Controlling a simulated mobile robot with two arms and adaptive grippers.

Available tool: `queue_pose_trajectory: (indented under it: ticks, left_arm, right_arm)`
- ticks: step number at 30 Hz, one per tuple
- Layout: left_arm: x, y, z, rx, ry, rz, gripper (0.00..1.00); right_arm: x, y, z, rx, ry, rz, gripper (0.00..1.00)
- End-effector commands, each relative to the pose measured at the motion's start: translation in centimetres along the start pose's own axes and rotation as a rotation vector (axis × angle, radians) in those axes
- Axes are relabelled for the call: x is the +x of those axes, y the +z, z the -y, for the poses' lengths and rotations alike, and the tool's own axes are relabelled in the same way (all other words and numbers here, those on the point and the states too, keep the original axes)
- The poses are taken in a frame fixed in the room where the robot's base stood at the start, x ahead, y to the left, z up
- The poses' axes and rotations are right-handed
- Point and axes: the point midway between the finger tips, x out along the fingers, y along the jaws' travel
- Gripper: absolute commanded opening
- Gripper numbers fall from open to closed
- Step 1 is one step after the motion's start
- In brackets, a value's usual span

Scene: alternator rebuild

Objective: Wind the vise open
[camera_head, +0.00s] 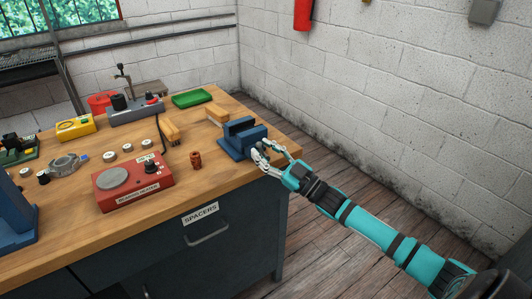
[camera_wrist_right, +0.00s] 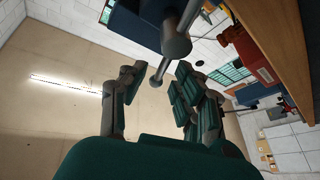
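The blue vise (camera_head: 236,143) sits at the right front corner of the wooden bench. My right gripper (camera_head: 269,153) is at the vise's right end, where the screw and handle are; in the head view it largely hides them. In the right wrist view the vise's blue body (camera_wrist_right: 133,25) is at the top, with the grey screw head (camera_wrist_right: 176,46) and a thin handle bar (camera_wrist_right: 160,73) across it. My right gripper's fingers (camera_wrist_right: 155,92) are spread apart, and the bar's lower end reaches between them. I see no clear contact. My left gripper is out of view.
A red bearing heater (camera_head: 133,182), a copper-coloured part (camera_head: 196,160) and yellow-handled brushes (camera_head: 170,131) lie left of the vise. A green tray (camera_head: 192,98) is behind. A tall blue piece (camera_head: 12,212) stands at the left edge. Open floor lies right of the bench.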

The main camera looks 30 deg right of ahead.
Motion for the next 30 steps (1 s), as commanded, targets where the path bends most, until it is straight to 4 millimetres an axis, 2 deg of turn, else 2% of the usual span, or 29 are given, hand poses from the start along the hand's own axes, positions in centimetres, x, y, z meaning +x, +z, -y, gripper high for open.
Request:
queue_pose_trajectory:
  ticks: [7,11,24,30]
  left_arm:
    - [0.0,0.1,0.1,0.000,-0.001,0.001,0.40]
    - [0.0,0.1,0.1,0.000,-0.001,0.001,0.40]
    - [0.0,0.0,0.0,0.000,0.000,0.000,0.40]
    - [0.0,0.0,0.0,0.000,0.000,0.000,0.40]
  right_arm:
    - [-0.2,0.3,0.1,0.002,-0.001,0.008,0.32]
    - [-1.3,0.5,0.1,0.002,-0.001,0.010,0.32]
    - [-9.9,0.3,0.2,0.002,-0.003,0.010,0.32]
    - [-11.7,0.1,0.2,0.001,-0.002,0.005,0.32]
